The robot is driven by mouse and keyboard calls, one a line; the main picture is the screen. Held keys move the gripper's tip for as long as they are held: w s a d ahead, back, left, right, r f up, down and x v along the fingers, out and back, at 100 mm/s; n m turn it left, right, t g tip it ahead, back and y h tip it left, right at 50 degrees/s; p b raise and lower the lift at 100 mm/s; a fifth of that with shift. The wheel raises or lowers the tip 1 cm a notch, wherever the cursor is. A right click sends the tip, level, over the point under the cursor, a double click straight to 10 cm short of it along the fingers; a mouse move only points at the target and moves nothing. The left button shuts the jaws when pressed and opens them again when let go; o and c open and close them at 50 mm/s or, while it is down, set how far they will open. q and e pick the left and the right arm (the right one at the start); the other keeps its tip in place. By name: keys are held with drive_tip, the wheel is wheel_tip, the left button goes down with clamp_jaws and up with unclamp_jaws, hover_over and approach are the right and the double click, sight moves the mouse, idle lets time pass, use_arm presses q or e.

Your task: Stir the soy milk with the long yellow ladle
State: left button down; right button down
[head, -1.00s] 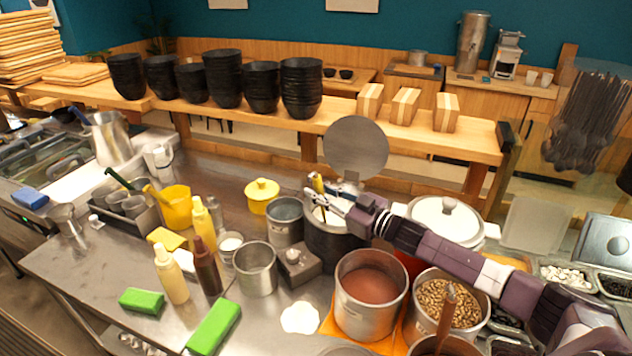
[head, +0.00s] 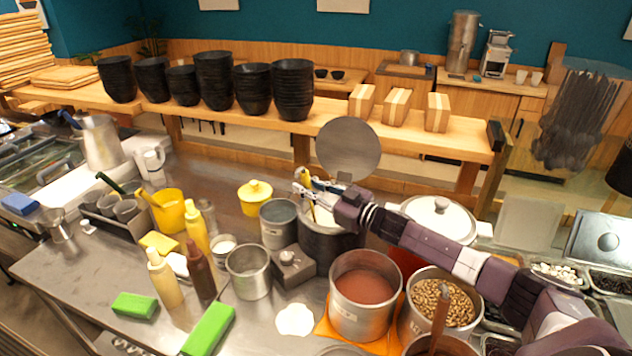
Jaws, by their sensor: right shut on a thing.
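My right gripper (head: 308,188) is shut on the yellow ladle (head: 303,176). The ladle's yellow handle shows above and just below the fingers. The ladle stands nearly upright in a dark pot (head: 326,247) with white soy milk (head: 322,216) inside. The ladle's lower end is hidden in the pot. My right arm reaches in from the lower right and covers part of the pot's rim. A round grey disc, perhaps a raised lid (head: 348,149), shows behind the gripper. My left gripper is not in view.
A metal pot (head: 278,222) and a grey box with a knob (head: 291,264) stand close by the dark pot. A white lidded pot (head: 440,216) is to the right. A pot of reddish-brown contents (head: 365,290) is in front. Black bowls (head: 293,88) line the shelf behind.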

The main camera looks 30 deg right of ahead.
drive_tip(key=shift+s+a+r+p, duration=0.1)
drive_tip(key=shift+s+a+p, duration=0.15)
drive_tip(key=shift+s, duration=0.25)
drive_tip(key=shift+s+a+r+p, duration=0.15)
drive_tip(key=shift+s+p, duration=0.15)
drive_tip(key=shift+s, duration=0.15)
drive_tip(key=shift+d+f, duration=0.15)
drive_tip(key=shift+d, duration=1)
drive_tip(key=shift+f+b, duration=0.15)
drive_tip(key=shift+b, duration=0.15)
